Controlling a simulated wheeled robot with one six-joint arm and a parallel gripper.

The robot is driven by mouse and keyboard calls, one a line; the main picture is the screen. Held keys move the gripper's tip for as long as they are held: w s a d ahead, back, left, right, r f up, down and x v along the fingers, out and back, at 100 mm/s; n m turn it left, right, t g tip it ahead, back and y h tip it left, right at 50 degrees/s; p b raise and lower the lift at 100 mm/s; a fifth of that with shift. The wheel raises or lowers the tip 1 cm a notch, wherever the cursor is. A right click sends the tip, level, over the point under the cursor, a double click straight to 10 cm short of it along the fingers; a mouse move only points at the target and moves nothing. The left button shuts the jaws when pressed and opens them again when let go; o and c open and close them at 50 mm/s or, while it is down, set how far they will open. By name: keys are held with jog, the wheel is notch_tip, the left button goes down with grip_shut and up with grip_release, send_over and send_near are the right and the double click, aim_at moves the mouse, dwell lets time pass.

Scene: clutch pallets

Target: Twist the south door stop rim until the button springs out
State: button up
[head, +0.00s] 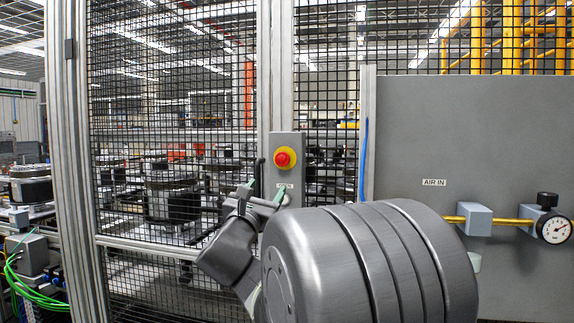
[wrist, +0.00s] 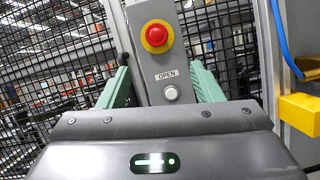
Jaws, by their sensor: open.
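The door stop is a red button (head: 285,158) on a yellow rim (head: 274,152), set on a grey control box (head: 299,144) on the fence post. In the wrist view the red button (wrist: 156,34) and yellow rim (wrist: 144,41) show near the top, above an OPEN label and a white button (wrist: 172,93). My gripper (head: 266,195) is in front of the lower part of the box, below the stop and apart from it. In the wrist view my gripper (wrist: 163,80) has its green fingers spread to either side of the box, open and empty.
Black mesh fence (head: 165,100) with metal posts stands around the box. A grey panel (head: 470,130) at the right carries an AIR IN label, a brass pipe and a gauge (head: 554,229). A blue hose (head: 363,160) runs beside it. A dark handle stands left of the box.

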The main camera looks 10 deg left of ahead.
aim_at(281, 161)
jog(key=p+x, duration=0.1)
jog(key=x, duration=0.6)
jog(key=p+x, duration=0.2)
jog(key=x, duration=0.4)
jog(key=shift+w+a+r, duration=0.2)
jog(key=shift+w+r, duration=0.1)
jog(key=shift+c, duration=0.2)
jog(key=c, duration=1)
